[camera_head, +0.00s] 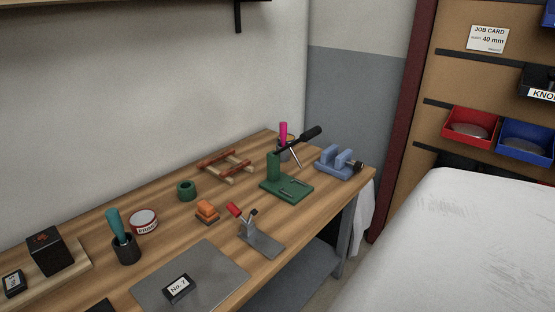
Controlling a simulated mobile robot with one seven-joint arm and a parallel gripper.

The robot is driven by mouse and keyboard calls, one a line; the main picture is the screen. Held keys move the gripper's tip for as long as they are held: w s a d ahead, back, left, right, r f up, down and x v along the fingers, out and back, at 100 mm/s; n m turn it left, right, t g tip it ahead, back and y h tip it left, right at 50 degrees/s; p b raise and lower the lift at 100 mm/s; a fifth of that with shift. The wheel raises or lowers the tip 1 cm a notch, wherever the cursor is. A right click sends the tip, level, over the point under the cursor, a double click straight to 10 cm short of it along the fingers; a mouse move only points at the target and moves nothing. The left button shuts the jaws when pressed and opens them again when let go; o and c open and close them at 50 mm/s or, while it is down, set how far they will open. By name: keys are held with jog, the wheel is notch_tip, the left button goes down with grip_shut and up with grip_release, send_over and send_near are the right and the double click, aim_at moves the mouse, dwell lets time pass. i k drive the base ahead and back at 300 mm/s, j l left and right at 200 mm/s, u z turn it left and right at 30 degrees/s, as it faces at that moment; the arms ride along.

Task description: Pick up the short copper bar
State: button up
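Two reddish-brown copper-coloured bars lie across a light wooden rack at the back of the workbench, near the wall. The left bar (216,158) looks slightly longer. The right bar (240,170) looks a little shorter, but the difference is small at this distance. The wooden rack (213,173) has rails that hold the bars just above the bench top. My gripper is not in view, and nothing covers the bars.
On the workbench (168,231), a green ring (186,190) and orange block (207,210) stand in front of the rack. A green lever press (288,187) is close on its right, with a blue vise (338,162) beyond.

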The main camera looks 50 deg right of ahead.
aim_at(237, 168)
jog(key=z, duration=1.15)
jog(key=l+u, duration=0.2)
jog(key=u, duration=0.15)
jog(key=i+l+u, duration=0.1)
jog(key=l+u, duration=0.15)
jog(key=u, duration=0.15)
jog(key=l+u, duration=0.2)
jog(key=u, duration=0.15)
jog(key=l+u, duration=0.2)
jog(key=l, duration=0.3)
jog(key=k+l+u, duration=0.2)
jog(key=l, duration=0.3)
jog(key=k+l, duration=0.1)
jog(key=l, duration=0.55)
jog(key=l+u, duration=0.1)
jog(key=l, duration=0.5)
jog(key=k+l, duration=0.15)
jog(key=l, duration=0.5)
jog(key=i, duration=0.5)
